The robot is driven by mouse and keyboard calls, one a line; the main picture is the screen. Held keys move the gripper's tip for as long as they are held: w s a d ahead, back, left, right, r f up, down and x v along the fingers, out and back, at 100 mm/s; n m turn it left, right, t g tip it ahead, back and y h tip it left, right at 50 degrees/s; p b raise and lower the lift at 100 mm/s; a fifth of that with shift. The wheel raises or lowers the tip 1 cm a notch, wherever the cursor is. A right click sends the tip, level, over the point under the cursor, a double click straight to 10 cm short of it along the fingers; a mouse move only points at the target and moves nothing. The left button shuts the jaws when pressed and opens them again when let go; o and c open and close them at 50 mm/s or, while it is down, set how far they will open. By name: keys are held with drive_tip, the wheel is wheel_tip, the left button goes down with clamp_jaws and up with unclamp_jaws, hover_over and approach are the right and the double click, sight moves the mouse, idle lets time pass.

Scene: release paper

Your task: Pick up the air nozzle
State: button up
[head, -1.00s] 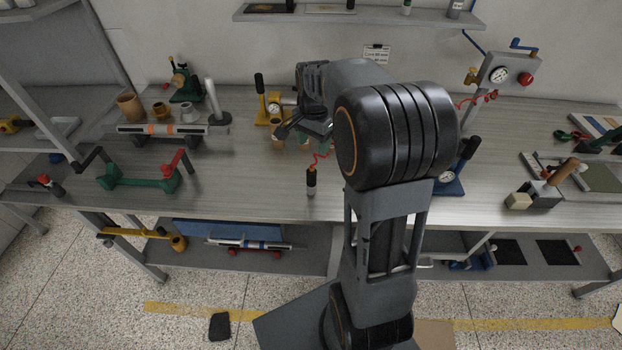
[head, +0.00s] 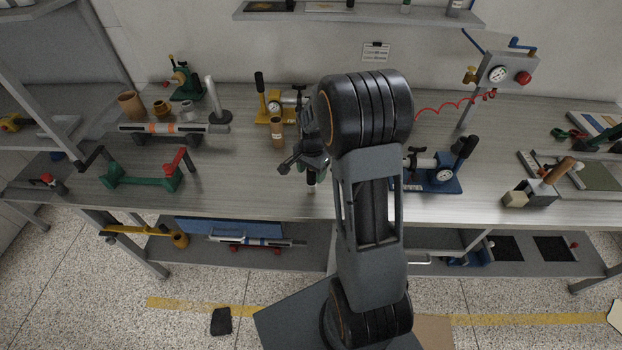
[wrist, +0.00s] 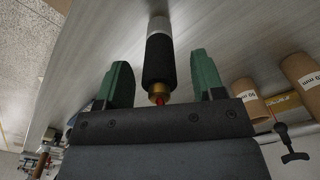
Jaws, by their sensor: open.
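The air nozzle is a black cylinder with a grey end and a brass fitting. In the wrist view the air nozzle (wrist: 159,62) lies between the two green fingers of my gripper (wrist: 162,78), with visible gaps on both sides. Its brass end is close to the gripper's dark palm, and its grey end points away. In the head view my gripper (head: 313,172) is over the nozzle near the bench's front and hides most of it; only its grey lower end (head: 311,188) shows. My gripper is open.
A red coiled hose (head: 440,107) runs from the gauge panel (head: 508,73) behind my arm. A blue gauge fixture (head: 435,175) stands right of my arm. A brown cylinder (head: 277,132) and a yellow fixture (head: 268,110) stand behind left.

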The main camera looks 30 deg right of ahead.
drive_tip(key=shift+f, duration=0.4)
drive_tip(key=c, duration=1)
drive_tip(key=shift+c, duration=0.3)
drive_tip(key=shift+r, duration=0.15)
